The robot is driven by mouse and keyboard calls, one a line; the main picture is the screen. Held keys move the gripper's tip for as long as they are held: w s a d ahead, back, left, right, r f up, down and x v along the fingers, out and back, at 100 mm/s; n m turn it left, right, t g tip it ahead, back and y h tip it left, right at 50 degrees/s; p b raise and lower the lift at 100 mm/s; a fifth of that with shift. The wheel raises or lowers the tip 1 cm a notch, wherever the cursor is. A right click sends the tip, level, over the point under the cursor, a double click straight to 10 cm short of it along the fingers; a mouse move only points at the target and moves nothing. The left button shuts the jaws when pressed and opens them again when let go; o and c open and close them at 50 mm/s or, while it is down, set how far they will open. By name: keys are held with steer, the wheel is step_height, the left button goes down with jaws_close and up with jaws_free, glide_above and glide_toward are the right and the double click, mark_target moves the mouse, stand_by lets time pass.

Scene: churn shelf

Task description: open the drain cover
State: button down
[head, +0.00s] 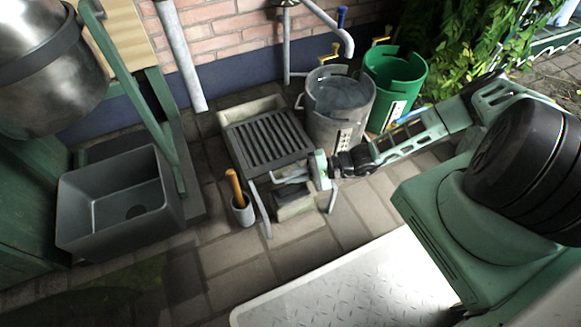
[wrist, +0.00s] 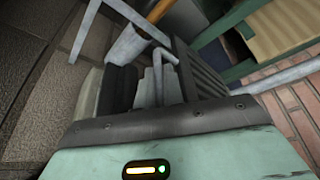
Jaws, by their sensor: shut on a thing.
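My gripper (head: 309,172) is at the near right corner of the cover, shut on this bar. The exact contact is partly hidden by the fingers. I cannot tell whether the cover is flat or slightly raised.
A grey bucket of water (head: 345,118) and a green bucket (head: 408,66) stand behind right. A small pot (head: 242,212) with an orange-handled tool is close at left. A grey sink (head: 110,205) stands farther left. Paving is open in front, beside a pale tread plate (head: 345,290).

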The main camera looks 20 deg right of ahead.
steer(key=c, duration=1.5)
jaws_free()
steer(key=p+v, duration=0.5)
steer(key=v, duration=1.2)
steer(key=shift+d+f, duration=0.1)
steer(key=shift+d, duration=0.2)
steer(key=shift+c, duration=0.9)
